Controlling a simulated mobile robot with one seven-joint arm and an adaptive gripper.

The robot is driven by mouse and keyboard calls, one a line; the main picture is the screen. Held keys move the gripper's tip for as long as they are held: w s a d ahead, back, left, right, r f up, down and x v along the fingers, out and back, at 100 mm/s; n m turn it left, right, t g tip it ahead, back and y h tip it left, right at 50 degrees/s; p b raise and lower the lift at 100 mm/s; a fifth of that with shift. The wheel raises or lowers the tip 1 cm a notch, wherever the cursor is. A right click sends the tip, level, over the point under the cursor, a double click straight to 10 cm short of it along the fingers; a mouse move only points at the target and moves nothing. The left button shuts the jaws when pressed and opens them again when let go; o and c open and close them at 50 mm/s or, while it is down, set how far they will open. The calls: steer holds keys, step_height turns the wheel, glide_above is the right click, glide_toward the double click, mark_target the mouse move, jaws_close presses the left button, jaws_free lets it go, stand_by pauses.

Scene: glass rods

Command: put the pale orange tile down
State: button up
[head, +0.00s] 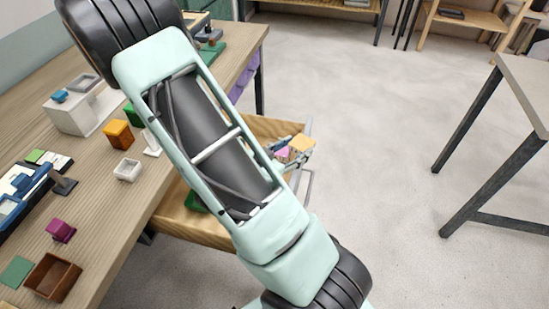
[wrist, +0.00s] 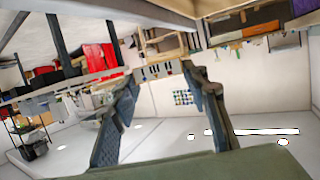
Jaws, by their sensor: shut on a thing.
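The pale orange tile (head: 302,143) shows in the head view at my gripper (head: 293,153), beyond my arm and beside the far right end of an open wooden drawer. My gripper is shut on it. A small pink thing (head: 282,152) shows close beside the tile; I cannot tell what it rests on. In the wrist view both fingers of my gripper (wrist: 160,76) show, but I cannot make out the tile between them. My arm hides much of the drawer.
The open drawer (head: 262,126) juts from under the wooden worktop (head: 105,205), with a green thing (head: 194,202) inside. On the worktop are an orange block (head: 118,133), a small white box (head: 128,170), a purple block (head: 61,231) and a brown tray (head: 38,286).

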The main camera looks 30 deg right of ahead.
mark_target(289, 148)
steer(key=b, duration=0.1)
steer(key=f+b, duration=0.1)
steer(key=b, duration=0.1)
steer(key=shift+w+d+b, duration=0.1)
steer(key=shift+w+b, duration=0.15)
steer(key=shift+b, duration=0.05)
steer(key=w+b, duration=0.1)
steer(key=b, duration=0.1)
steer(key=w+b, duration=0.1)
steer(key=b, duration=0.2)
steer(key=shift+d+f, duration=0.1)
steer(key=shift+f, duration=0.3)
steer(key=w+f+b, duration=0.1)
steer(key=w+f, duration=0.2)
steer(key=w+f+b, duration=0.2)
steer(key=w+f, duration=0.1)
steer(key=f, duration=0.1)
steer(key=w+d+f+b, duration=0.1)
steer(key=w+f+b, duration=0.1)
steer(key=w+f, duration=0.1)
steer(key=shift+w+f, duration=0.3)
steer(key=shift+f, duration=0.05)
steer(key=shift+r, duration=0.1)
steer(key=o, duration=1.3)
steer(key=shift+c, duration=0.2)
